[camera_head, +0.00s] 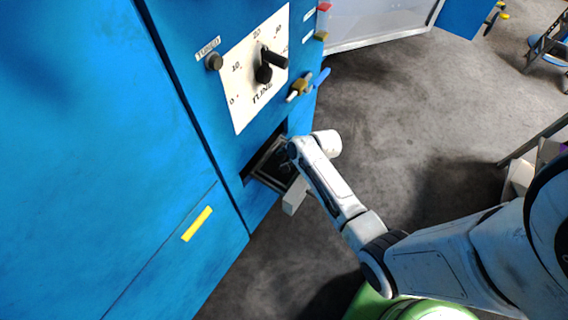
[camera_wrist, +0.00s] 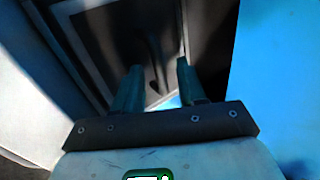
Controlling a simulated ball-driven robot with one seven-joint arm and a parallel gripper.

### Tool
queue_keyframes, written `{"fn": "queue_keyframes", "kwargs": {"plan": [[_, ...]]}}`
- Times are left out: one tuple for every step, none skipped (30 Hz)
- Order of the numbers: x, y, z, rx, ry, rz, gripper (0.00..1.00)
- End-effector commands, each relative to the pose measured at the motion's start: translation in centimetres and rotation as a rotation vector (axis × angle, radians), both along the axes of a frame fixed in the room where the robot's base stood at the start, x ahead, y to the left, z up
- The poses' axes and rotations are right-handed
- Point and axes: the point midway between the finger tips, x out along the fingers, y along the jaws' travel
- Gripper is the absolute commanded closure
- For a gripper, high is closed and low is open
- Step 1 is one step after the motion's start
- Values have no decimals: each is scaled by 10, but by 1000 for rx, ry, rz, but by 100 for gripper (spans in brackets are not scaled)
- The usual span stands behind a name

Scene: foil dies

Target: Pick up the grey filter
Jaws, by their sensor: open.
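The grey filter appears to be the dark grey framed panel (camera_head: 270,163) in the low opening of the blue machine in the head view. In the wrist view this panel (camera_wrist: 108,30) fills the upper middle, with a lighter frame along its left side and a thin dark handle-like shape on its face. My gripper (camera_wrist: 158,68) is open, with its two fingers apart in front of the panel and the dark shape between them. Nothing is seen held. In the head view my wrist covers the fingers and part of the opening, and contact cannot be told.
A pale block (camera_head: 295,196) shows below my wrist. Open grey floor (camera_head: 410,100) lies to the right.

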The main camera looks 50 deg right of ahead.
Motion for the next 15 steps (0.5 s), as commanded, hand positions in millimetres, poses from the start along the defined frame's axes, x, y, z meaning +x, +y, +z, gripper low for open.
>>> {"fn": "queue_keyframes", "kwargs": {"plan": [[1, 0, -1, 0, 0, 0, 59], [1, 0, -2, 0, 0, 0, 59], [2, 0, -2, 0, 0, 0, 59], [2, 0, -2, 0, 0, 0, 59], [2, 0, -2, 0, 0, 0, 59], [2, 0, -2, 0, 0, 0, 59], [2, 0, -2, 0, 0, 0, 59], [2, 0, -2, 0, 0, 0, 59], [1, 0, -2, 0, 0, 0, 62], [1, 0, -2, 0, 0, 0, 65], [1, 0, -2, 0, 0, 0, 68], [1, 0, -2, 0, 0, 0, 72], [1, 0, -2, 0, 0, 0, 74], [1, 0, -2, 0, 0, 0, 77], [1, 0, -2, 0, 0, 0, 81]]}}
